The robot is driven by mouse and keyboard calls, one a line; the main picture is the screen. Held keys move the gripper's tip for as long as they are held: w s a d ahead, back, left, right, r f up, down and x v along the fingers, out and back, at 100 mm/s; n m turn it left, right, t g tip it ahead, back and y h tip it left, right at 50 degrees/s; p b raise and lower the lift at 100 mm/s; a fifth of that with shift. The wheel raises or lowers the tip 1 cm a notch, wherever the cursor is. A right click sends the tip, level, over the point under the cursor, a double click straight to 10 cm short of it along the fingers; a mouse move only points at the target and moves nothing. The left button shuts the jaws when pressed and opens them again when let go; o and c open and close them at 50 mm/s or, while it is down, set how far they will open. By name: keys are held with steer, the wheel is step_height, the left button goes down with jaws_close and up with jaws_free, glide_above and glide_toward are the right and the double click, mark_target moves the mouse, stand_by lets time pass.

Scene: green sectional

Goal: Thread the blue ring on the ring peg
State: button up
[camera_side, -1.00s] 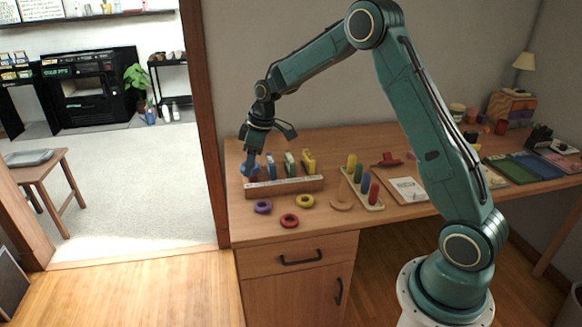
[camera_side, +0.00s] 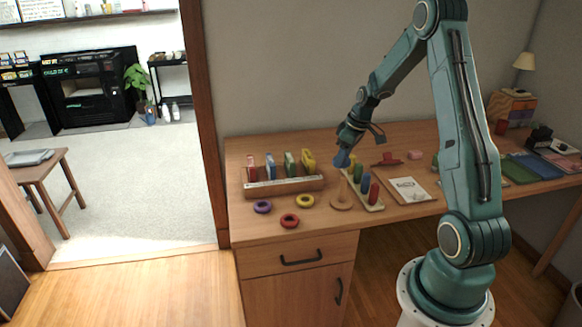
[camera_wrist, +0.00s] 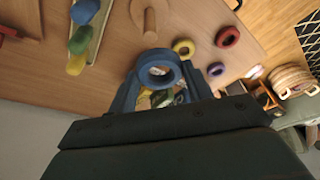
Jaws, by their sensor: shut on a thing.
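The blue ring (camera_side: 341,159) is held in my gripper (camera_side: 342,162), above the desk. In the wrist view the ring (camera_wrist: 158,68) sits between the two blue fingertips (camera_wrist: 158,80), its hole facing the camera. The ring peg (camera_side: 342,188) is a bare wooden post on a round wooden base, standing just below the gripper in the side view. In the wrist view the peg (camera_wrist: 150,20) is beyond the ring, near the top edge. The ring and peg are apart.
A purple ring (camera_side: 262,207), a red ring (camera_side: 290,220) and a yellow ring (camera_side: 305,201) lie left of the peg. A wooden rack (camera_side: 284,187) with coloured blocks stands behind them. A board with coloured pegs (camera_side: 376,206) is close on the right, then a clipboard (camera_side: 408,190).

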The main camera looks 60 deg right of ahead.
mark_target(343, 202)
steer(key=shift+s+d, duration=0.4)
steer(key=shift+s, duration=0.2)
steer(key=shift+f, duration=0.5)
steer(key=shift+f, duration=6.4)
steer(key=shift+f, duration=0.25)
steer(key=o, duration=1)
steer(key=shift+r, duration=0.1)
steer(key=v, duration=1.3)
steer(key=shift+s+r, duration=0.15)
steer(key=shift+r, duration=0.15)
